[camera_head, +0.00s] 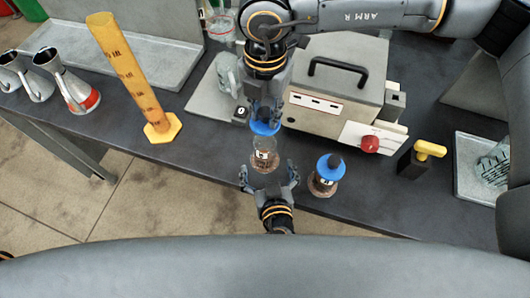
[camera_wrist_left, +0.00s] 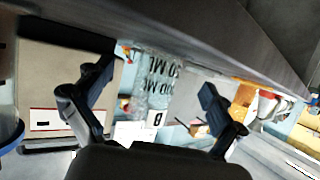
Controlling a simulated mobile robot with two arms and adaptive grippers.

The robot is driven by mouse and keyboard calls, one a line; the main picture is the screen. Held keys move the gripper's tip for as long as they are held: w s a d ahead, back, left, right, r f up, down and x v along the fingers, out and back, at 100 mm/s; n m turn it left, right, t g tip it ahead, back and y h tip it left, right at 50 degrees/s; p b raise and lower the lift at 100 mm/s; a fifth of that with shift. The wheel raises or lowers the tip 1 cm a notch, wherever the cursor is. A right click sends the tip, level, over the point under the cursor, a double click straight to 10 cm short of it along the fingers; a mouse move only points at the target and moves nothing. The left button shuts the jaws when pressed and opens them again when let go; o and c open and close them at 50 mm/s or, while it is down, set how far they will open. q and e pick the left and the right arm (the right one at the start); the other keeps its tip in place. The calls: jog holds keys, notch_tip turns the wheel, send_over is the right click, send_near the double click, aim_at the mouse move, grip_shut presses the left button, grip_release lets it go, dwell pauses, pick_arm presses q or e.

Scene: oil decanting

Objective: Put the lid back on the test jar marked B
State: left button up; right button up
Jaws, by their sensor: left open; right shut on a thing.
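The clear test jar marked B (camera_head: 264,155) has no lid on and dark contents at its bottom. My left gripper (camera_head: 268,173) is open, with a finger on either side of the jar. My right gripper (camera_head: 266,112), pointing down, is shut on the blue lid (camera_head: 265,128). The lid appears just beyond the jar's mouth in the head view; I cannot tell its height above the rim.
A second jar (camera_head: 325,180) with a blue lid stands to the right, near the bench's front edge. A beige machine (camera_head: 335,85) stands behind. An orange measuring cylinder (camera_head: 128,75), metal jugs (camera_head: 75,92) and a yellow-handled block (camera_head: 415,160) stand farther off.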

aim_at(266, 165)
pick_arm(q)
jog(key=shift+x, duration=1.9)
pick_arm(e)
jog(key=shift+w, duration=0.1)
pick_arm(q)
jog(key=shift+c, duration=0.5)
jog(key=c, duration=1.6)
jog(key=shift+s, duration=0.1)
jog(key=shift+c, duration=0.2)
pick_arm(e)
jog(key=shift+f, duration=2.5)
pick_arm(q)
jog(key=shift+f, duration=0.1)
pick_arm(e)
jog(key=shift+f, duration=0.9)
jog(key=shift+f, duration=0.65)
